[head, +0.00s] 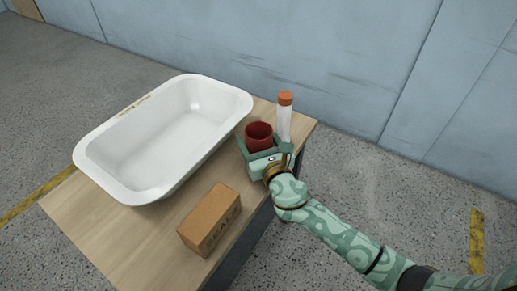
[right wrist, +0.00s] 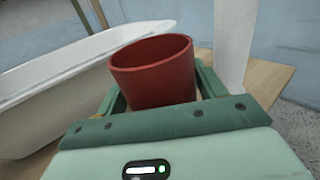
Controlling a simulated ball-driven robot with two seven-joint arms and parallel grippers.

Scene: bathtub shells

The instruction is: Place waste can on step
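The waste can appears to be the dark red, open-topped round can (head: 258,134), upright at the right end of the wood-topped bench (head: 91,230). It also stands large in the middle of the right wrist view (right wrist: 155,75). My right gripper (head: 262,146) has one finger on each side of the can, low down. Whether the fingers press on it, and whether its base rests on the wood, is hidden. My left gripper is in neither view. I cannot make out a separate step.
A white bathtub shell (head: 160,135) fills the bench's back left, close to the can. A white bottle with an orange cap (head: 284,118) stands just behind the can. A brown cardboard box (head: 209,219) sits at the front edge. Bare wood lies at the front left.

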